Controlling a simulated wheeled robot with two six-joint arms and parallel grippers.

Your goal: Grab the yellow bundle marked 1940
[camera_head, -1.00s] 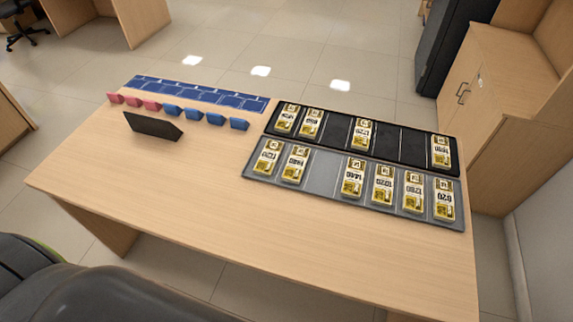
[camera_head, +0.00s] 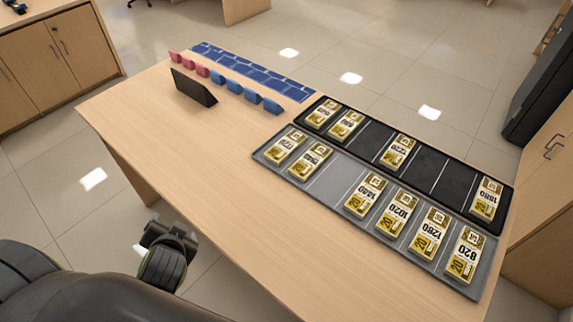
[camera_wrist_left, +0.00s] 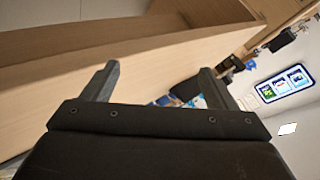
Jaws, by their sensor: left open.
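Yellow bundles with white number labels lie in two trays on the counter. The grey tray (camera_head: 322,203) in front holds several, among them 1020 (camera_head: 396,213), 1280 (camera_head: 429,235) and 820 (camera_head: 465,257). Its second bundle from the left (camera_head: 310,162) may read 1940, but the digits are too small to be sure. The black tray (camera_head: 369,140) behind holds more, including one that seems to read 1680 (camera_head: 487,199). My left gripper (camera_head: 168,240) is off the counter's front edge, far from the bundles. The left wrist view shows its fingers (camera_wrist_left: 157,75) apart and empty.
A dark sign plate (camera_head: 194,88), pink blocks (camera_head: 188,63) and blue blocks (camera_head: 250,97) stand at the counter's far left, beside a blue sectioned mat (camera_head: 254,73). The front of the wooden counter (camera_head: 220,165) is clear. A wooden cabinet stands at the right (camera_head: 545,190).

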